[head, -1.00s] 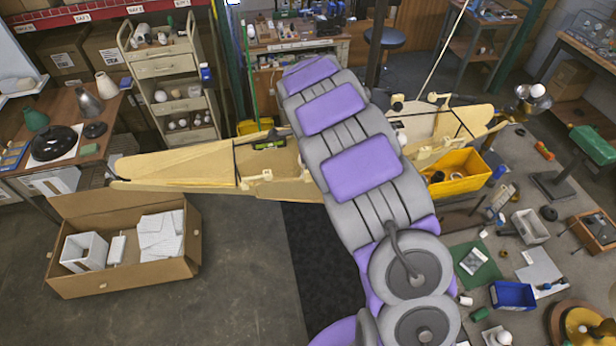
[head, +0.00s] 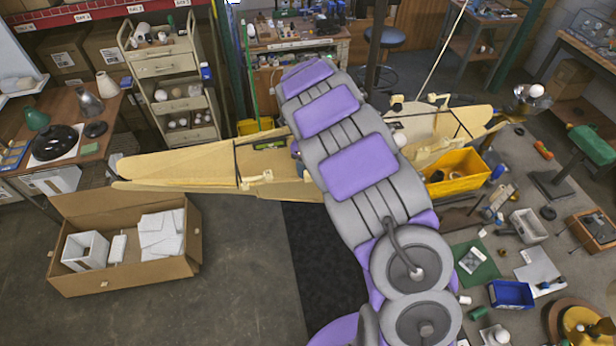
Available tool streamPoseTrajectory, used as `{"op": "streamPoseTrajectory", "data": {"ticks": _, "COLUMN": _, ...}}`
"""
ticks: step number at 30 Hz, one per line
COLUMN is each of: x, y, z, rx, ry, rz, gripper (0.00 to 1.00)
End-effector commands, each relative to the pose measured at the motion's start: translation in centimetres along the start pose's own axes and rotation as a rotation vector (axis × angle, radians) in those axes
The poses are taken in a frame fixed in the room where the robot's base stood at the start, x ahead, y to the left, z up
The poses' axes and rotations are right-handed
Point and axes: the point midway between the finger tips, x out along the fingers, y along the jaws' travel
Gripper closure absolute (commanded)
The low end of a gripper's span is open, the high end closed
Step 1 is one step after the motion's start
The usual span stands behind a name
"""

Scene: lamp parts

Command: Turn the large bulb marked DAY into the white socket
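I see no bulb whose DAY marking can be read. A round white bulb-like thing (head: 400,139) shows at the right edge of my arm, partly hidden by it, above the pale wooden structure (head: 190,165). Another white bulb (head: 536,91) sits on a metal stand at the far right. I cannot tell which thing is the white socket. My purple and grey arm runs up the middle of the view, and its far end hides what lies behind it. My gripper is not visible.
A yellow bin (head: 456,173) stands right of my arm. An open cardboard box (head: 125,275) with white parts is at lower left. A cart (head: 160,69) holds several bulbs. Small parts and a blue bin (head: 511,294) crowd the right; the grey floor (head: 245,270) at left centre is clear.

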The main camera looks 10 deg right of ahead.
Motion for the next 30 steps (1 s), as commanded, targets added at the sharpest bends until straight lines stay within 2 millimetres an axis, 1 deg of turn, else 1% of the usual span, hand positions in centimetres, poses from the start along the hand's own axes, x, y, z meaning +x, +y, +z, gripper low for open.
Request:
{"op": "streamPoseTrajectory", "data": {"ticks": 2, "x": 0.0, "y": 0.0, "z": 0.0, "rx": 0.098, "ry": 0.000, "rz": 0.001, "gripper": 0.62}}
{"op": "streamPoseTrajectory", "data": {"ticks": 3, "x": 0.0, "y": 0.0, "z": 0.1, "rx": 0.101, "ry": 0.001, "rz": 0.002, "gripper": 0.37}}
{"op": "streamPoseTrajectory", "data": {"ticks": 9, "x": 0.0, "y": 0.0, "z": 0.0, "rx": 0.097, "ry": 0.001, "rz": 0.001, "gripper": 0.18}}
{"op": "streamPoseTrajectory", "data": {"ticks": 12, "x": 0.0, "y": 0.0, "z": 0.0, "rx": 0.096, "ry": 0.001, "rz": 0.001, "gripper": 0.10}}
{"op": "streamPoseTrajectory", "data": {"ticks": 19, "x": -0.1, "y": 0.0, "z": 0.0, "rx": 0.095, "ry": 0.001, "rz": 0.001, "gripper": 0.10}}
{"op": "streamPoseTrajectory", "data": {"ticks": 22, "x": -0.6, "y": 0.0, "z": 0.1, "rx": 0.095, "ry": -0.001, "rz": -0.001, "gripper": 0.10}}
{"op": "streamPoseTrajectory", "data": {"ticks": 26, "x": -2.3, "y": -0.1, "z": 0.1, "rx": 0.094, "ry": -0.003, "rz": -0.003, "gripper": 0.10}}
{"op": "streamPoseTrajectory", "data": {"ticks": 30, "x": -5.1, "y": -0.1, "z": 0.1, "rx": 0.094, "ry": -0.001, "rz": -0.003, "gripper": 0.10}}
